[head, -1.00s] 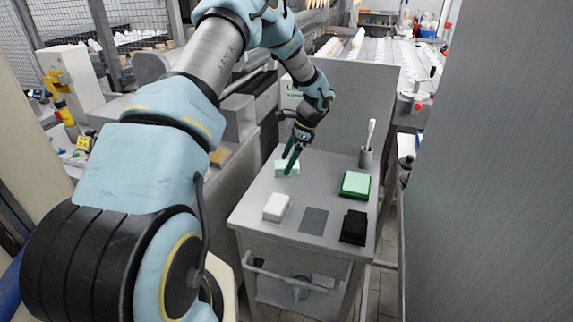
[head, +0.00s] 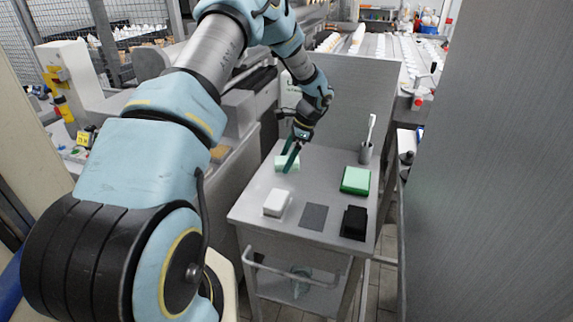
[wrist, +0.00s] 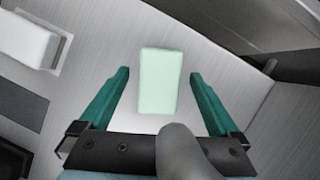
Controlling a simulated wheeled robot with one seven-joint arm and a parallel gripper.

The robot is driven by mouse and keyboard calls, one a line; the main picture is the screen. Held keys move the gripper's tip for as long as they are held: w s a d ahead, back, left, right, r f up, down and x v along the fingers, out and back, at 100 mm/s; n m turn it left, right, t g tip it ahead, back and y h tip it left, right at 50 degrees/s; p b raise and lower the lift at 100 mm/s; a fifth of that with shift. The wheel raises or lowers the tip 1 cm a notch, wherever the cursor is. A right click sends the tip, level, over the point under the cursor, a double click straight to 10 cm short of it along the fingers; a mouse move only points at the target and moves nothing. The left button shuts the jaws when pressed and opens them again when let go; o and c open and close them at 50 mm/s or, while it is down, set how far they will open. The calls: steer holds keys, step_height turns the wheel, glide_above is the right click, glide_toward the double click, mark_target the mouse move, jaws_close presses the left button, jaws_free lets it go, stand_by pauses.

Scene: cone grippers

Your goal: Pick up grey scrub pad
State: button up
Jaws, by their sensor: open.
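The grey scrub pad (head: 313,217) is a flat, dark grey square lying on the metal table top, near its front middle. It also shows at the left of the wrist view (wrist: 18,103), cut by the frame edge. My gripper (head: 290,158) is at the back left of the table, away from the pad. In the wrist view its two green fingers (wrist: 160,73) are apart. A pale green block (wrist: 160,98) shows between them. The fingers look clear of its sides, and I cannot tell how high they are above the table.
A white block (head: 277,203) lies left of the pad, and a black block (head: 354,223) right of it. A green pad (head: 355,180) and a cup with a brush (head: 366,153) stand at the right. The table (head: 320,190) is bare in the middle. A panel rises behind it.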

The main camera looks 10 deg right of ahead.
steer(key=c, duration=1.5)
steer(key=shift+c, duration=0.2)
steer(key=shift+r, duration=0.1)
steer(key=shift+r, duration=0.2)
steer(key=shift+r+b, duration=0.4)
steer(key=shift+b, duration=0.15)
steer(key=d+b, duration=0.1)
steer(key=d, duration=0.1)
steer(key=d+b, duration=0.1)
steer(key=d, duration=0.2)
steer(key=s+d+b, duration=0.1)
steer(key=d, duration=0.2)
steer(key=shift+d+f, duration=0.1)
steer(key=shift+d, duration=0.05)
step_height(320, 180, up, 14)
steer(key=b, duration=0.2)
